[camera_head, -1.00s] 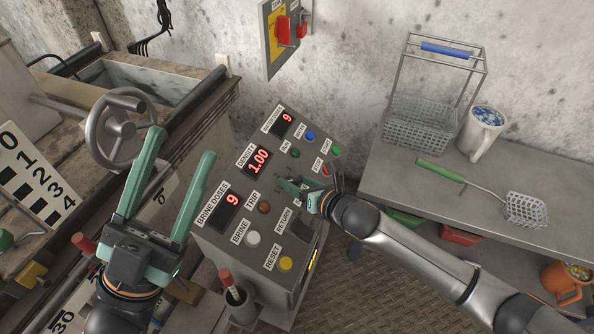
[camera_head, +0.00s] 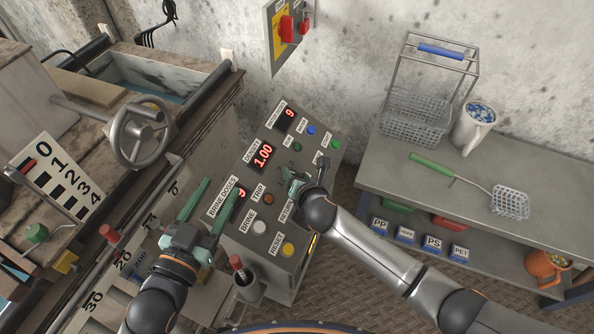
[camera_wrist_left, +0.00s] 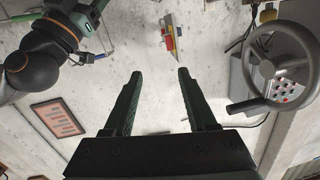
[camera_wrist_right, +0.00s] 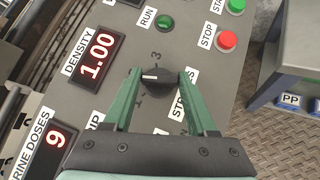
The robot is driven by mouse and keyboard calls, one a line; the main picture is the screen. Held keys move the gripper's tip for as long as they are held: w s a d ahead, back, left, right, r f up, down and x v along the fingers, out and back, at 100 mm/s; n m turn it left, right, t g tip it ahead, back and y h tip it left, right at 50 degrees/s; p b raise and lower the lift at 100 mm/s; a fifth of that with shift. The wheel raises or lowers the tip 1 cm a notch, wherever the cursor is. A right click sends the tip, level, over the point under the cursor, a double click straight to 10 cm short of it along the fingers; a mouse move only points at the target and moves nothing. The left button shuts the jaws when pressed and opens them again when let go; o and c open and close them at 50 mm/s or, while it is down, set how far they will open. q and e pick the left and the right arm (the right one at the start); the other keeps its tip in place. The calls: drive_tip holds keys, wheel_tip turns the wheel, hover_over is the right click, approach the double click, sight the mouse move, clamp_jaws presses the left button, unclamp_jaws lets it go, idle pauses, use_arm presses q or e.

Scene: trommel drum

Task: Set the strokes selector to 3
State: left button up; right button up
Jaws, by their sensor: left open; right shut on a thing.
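The strokes selector is a black knob (camera_wrist_right: 157,83) with a white pointer mark, on the grey control panel (camera_head: 238,243). In the right wrist view the mark points left, toward one finger. A printed 3 shows above the knob and another digit at lower left; the fingers partly hide the dial and its label. My right gripper (camera_wrist_right: 160,74) is shut on the knob, one finger on each side; in the head view it (camera_head: 291,180) hides the knob. My left gripper (camera_head: 224,188) is open and empty over the panel's left side, and its open fingers show in the left wrist view (camera_wrist_left: 158,75).
The panel has a density display (camera_head: 263,155) reading 1.00, several buttons and a yellow reset button (camera_head: 288,250). A handwheel (camera_head: 143,132) stands at left. A metal bench (camera_head: 400,170) at right carries a wire basket, mug and skimmer.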

sight(233, 259)
use_arm(q)
drive_tip(key=shift+s+f+n+g+y, duration=0.2)
drive_tip(key=shift+f+g, duration=0.3)
drive_tip(key=shift+f, duration=0.6)
drive_tip(key=shift+s+f+n+g+y, duration=0.1)
drive_tip(key=shift+s+f+g, duration=0.3)
drive_tip(key=shift+f, duration=0.65)
use_arm(e)
drive_tip(key=shift+m+h, duration=0.3)
drive_tip(key=shift+h, duration=0.1)
use_arm(q)
drive_tip(key=shift+w, duration=0.15)
use_arm(e)
drive_tip(key=o, duration=1.4)
drive_tip(key=shift+c, duration=0.2)
use_arm(q)
drive_tip(key=shift+r, duration=0.1)
